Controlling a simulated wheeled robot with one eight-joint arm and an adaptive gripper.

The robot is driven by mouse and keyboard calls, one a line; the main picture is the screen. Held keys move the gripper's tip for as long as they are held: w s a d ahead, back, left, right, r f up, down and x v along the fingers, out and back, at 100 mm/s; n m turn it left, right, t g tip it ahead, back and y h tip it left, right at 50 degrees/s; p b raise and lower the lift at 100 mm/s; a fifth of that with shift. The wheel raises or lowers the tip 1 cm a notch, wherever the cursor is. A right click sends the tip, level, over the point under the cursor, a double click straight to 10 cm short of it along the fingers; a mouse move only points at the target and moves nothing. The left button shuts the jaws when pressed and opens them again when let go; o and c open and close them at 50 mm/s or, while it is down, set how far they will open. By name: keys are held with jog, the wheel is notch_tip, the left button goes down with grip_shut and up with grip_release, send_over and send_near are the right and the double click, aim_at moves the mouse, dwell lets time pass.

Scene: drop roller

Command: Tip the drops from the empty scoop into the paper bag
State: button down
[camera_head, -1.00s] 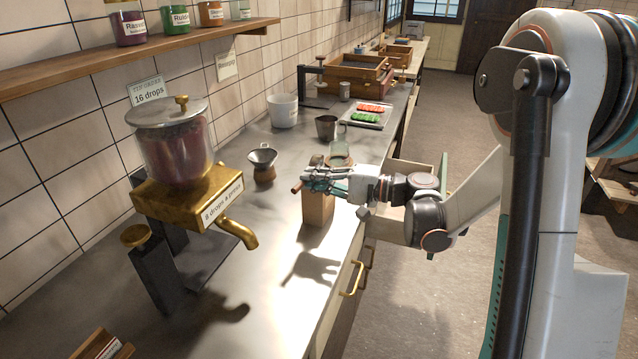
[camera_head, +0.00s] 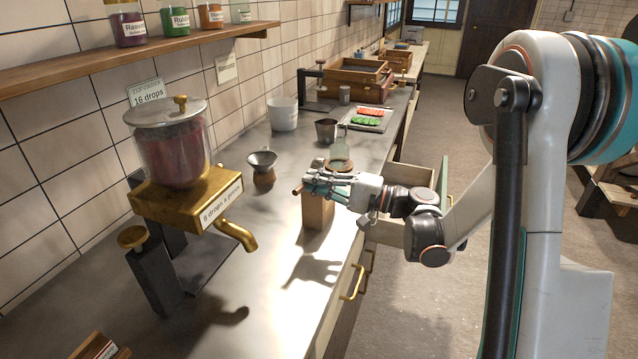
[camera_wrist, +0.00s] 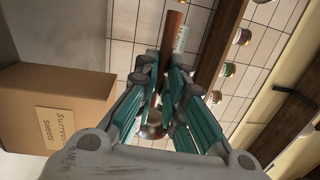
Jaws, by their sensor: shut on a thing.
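My gripper (camera_head: 312,186) is shut on the scoop, just above the paper bag. The scoop's reddish-brown handle (camera_wrist: 172,42) runs up between the fingertips in the wrist view. Its rounded metal bowl (camera_wrist: 152,131) shows low between the fingers, partly hidden by them. In the head view only the handle end (camera_head: 297,191) sticks out left of the fingers. I cannot see whether drops are in the bowl. The brown paper bag (camera_head: 317,213) stands upright on the counter, its top hidden by my gripper. In the wrist view the bag (camera_wrist: 80,90) is at the left, with a "sweets" label.
The drop dispenser (camera_head: 178,150), with a brass spout, stands to the left. An open drawer (camera_head: 392,231) juts out at right.

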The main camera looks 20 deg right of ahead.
jog(key=shift+s+y, duration=0.1)
jog(key=shift+y, duration=0.3)
dwell(0.4)
jog(key=h+p, duration=0.1)
jog(key=g+h+p, duration=0.1)
jog(key=h+p, duration=0.1)
jog(key=shift+w+a+r+g, duration=0.25)
jog(key=shift+w+a+g, duration=0.05)
jog(key=shift+p, duration=0.45)
